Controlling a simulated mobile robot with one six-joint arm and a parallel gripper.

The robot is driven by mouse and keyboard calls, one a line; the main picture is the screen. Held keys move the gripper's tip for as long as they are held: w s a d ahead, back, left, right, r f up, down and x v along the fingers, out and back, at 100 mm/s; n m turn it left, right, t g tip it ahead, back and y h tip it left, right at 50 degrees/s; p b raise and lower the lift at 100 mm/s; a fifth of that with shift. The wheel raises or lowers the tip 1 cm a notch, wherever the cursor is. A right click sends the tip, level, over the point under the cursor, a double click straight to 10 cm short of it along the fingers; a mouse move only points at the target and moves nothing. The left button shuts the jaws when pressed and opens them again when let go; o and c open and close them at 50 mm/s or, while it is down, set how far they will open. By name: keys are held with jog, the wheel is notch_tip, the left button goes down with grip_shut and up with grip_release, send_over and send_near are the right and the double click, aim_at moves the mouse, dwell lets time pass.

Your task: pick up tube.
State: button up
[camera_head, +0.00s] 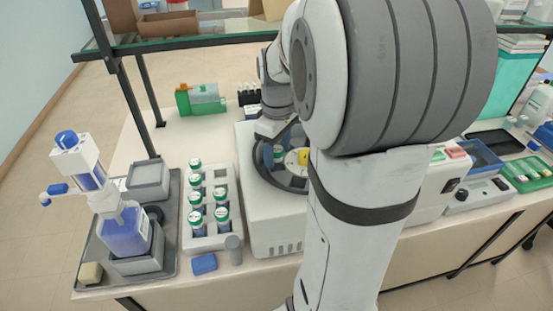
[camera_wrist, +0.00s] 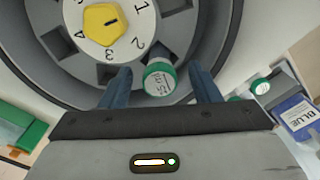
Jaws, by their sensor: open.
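A tube (camera_wrist: 158,82) with a white-topped green cap sits in a slot of the round grey centrifuge rotor (camera_wrist: 185,22), seen from above in the wrist view. My gripper (camera_wrist: 161,84) is open, with one blue finger on each side of this cap. Gaps show between the cap and both fingers, so it is not clamped.
A white rack (camera_head: 228,183) with several green-capped tubes stands left of the centrifuge. A yellow knob (camera_wrist: 103,22) with numbered positions is at the rotor's centre. A grey tray (camera_head: 170,215) holds a blue-liquid bottle (camera_head: 124,236).

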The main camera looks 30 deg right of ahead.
notch_tip(320, 180, down, 2)
jog(key=shift+f, duration=0.1)
jog(key=c, duration=1.1)
